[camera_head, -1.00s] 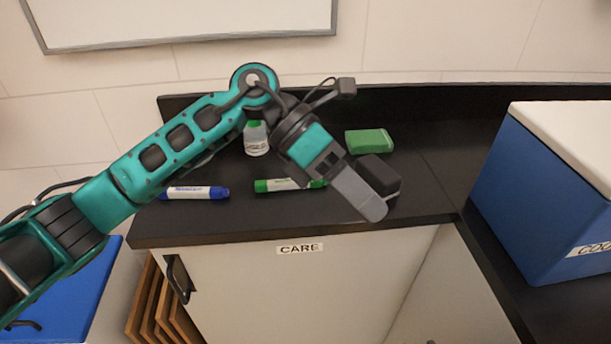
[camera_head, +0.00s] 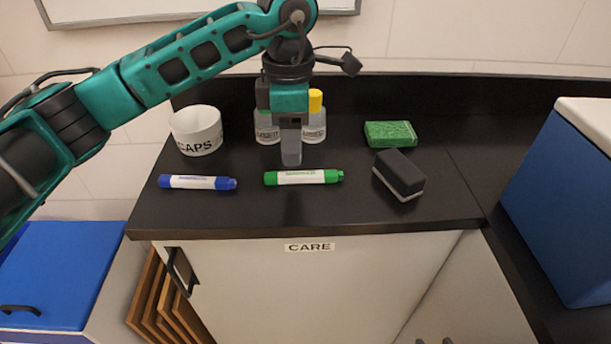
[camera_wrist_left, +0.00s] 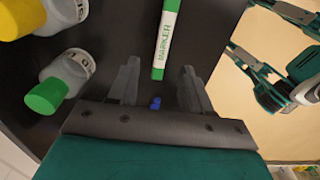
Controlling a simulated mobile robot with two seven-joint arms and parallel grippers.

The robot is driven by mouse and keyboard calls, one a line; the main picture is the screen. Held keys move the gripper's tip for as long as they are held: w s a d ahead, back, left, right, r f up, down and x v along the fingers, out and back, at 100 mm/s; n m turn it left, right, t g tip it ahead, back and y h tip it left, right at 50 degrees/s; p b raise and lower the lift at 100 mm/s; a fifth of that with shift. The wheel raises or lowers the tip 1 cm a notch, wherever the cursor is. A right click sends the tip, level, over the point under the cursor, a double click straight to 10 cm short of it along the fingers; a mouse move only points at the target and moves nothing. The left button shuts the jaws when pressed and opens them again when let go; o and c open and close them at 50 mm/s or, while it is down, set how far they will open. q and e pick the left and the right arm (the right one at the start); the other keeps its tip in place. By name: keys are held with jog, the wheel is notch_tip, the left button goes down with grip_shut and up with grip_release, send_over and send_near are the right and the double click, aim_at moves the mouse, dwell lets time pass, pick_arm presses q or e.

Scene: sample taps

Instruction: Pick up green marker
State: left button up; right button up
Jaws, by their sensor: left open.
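The green marker (camera_head: 304,177) lies on the black counter, its length running left to right in the head view. It also shows in the left wrist view (camera_wrist_left: 166,40), ahead of and between the fingers. My left gripper (camera_head: 291,160) points down just behind the marker in the head view. In the left wrist view its two fingers (camera_wrist_left: 158,90) are spread with nothing held between them. A blue marker (camera_head: 197,182) lies to the left on the same counter; a small blue bit (camera_wrist_left: 155,102) shows between the fingers. My right gripper is not identifiable.
A white CAPS cup (camera_head: 196,131) stands at left. Bottles, one with a yellow cap (camera_head: 315,118), stand close behind my gripper. A green sponge (camera_head: 390,134) and a dark eraser (camera_head: 399,174) lie at right. The counter's front strip is clear.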

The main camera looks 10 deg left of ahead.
aim_at(288, 174)
pick_arm(q)
jog(key=f, duration=0.5)
jog(key=shift+s+a, duration=0.3)
jog(key=shift+a, duration=0.1)
jog(key=shift+f, duration=0.35)
grip_shut()
